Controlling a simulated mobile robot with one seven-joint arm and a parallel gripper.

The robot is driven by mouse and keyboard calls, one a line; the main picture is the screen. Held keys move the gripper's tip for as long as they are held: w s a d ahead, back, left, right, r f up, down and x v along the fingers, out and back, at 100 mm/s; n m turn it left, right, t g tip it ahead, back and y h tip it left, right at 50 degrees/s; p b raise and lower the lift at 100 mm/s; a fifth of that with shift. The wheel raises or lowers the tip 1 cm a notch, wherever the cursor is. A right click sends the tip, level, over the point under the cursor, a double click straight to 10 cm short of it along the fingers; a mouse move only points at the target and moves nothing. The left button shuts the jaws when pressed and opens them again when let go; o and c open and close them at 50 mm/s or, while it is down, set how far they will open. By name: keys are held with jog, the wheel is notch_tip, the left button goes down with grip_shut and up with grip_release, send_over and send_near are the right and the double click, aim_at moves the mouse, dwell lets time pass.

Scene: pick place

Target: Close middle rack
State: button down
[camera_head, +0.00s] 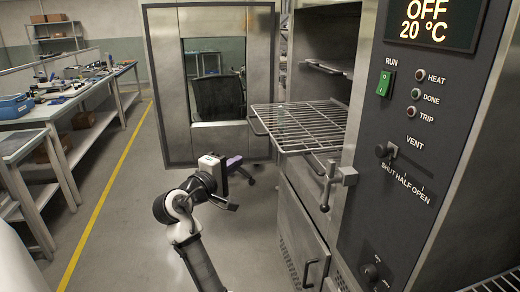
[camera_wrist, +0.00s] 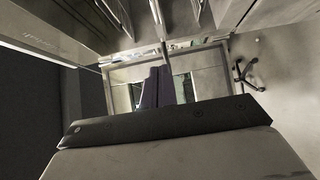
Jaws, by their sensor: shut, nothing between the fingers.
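The middle rack (camera_head: 305,122), a wire shelf, is pulled out of the grey oven (camera_head: 318,215) and sticks out to the left over the floor. Another rack (camera_head: 325,66) sits inside the chamber above it. My gripper (camera_head: 237,162) is below and left of the pulled-out rack, apart from it. Its purple fingers (camera_wrist: 159,86) show side by side in the wrist view, shut and empty. The rack cannot be made out clearly in the wrist view.
The oven door (camera_head: 163,90) stands wide open behind my gripper, with a chair (camera_head: 217,97) seen through its window. A latch handle (camera_head: 330,183) juts out below the rack. Workbenches (camera_head: 75,95) line the left, with free floor (camera_head: 125,190) between.

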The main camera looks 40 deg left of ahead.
aim_at(308, 144)
jog(key=w+p, duration=0.1)
jog(key=w, duration=0.3)
jog(key=w+d+p, duration=0.1)
jog(key=w, duration=0.3)
jog(key=w+d+p, duration=0.1)
jog(key=w+p, duration=0.1)
jog(key=w, duration=0.2)
jog(key=shift+w, duration=0.35)
jog(key=w+d, duration=0.2)
jog(key=w, duration=0.1)
jog(key=w+d+p, duration=0.1)
jog(key=w+d, duration=0.5)
jog(key=shift+w+d+p, duration=0.1)
jog(key=shift+w+p, duration=0.2)
jog(key=shift+p, duration=0.1)
jog(key=shift+s, duration=0.1)
